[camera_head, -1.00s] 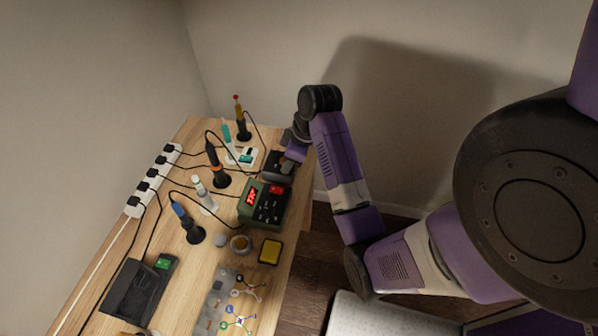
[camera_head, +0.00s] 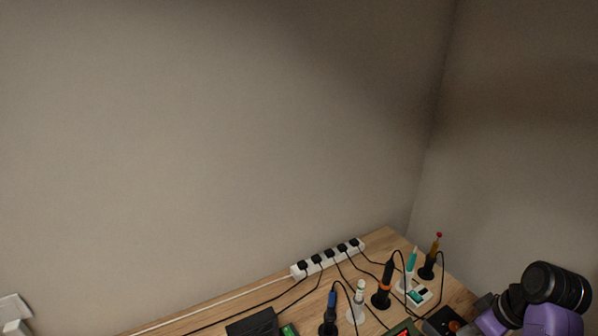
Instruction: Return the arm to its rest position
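My arm (camera_head: 555,290) shows only at the bottom right, as a black round joint with purple and grey links. My gripper (camera_head: 470,328) is at the low left end of these links, over the right end of the workbench, close to a black box with an orange knob (camera_head: 440,321). Its fingers are too small and too cut off by the lower picture edge to tell open from shut, or whether they hold anything. The rest of the arm is out of view.
The wooden workbench (camera_head: 384,242) runs along the wall. A white power strip (camera_head: 328,259) lies at its back edge. Plain wall fills the upper picture.

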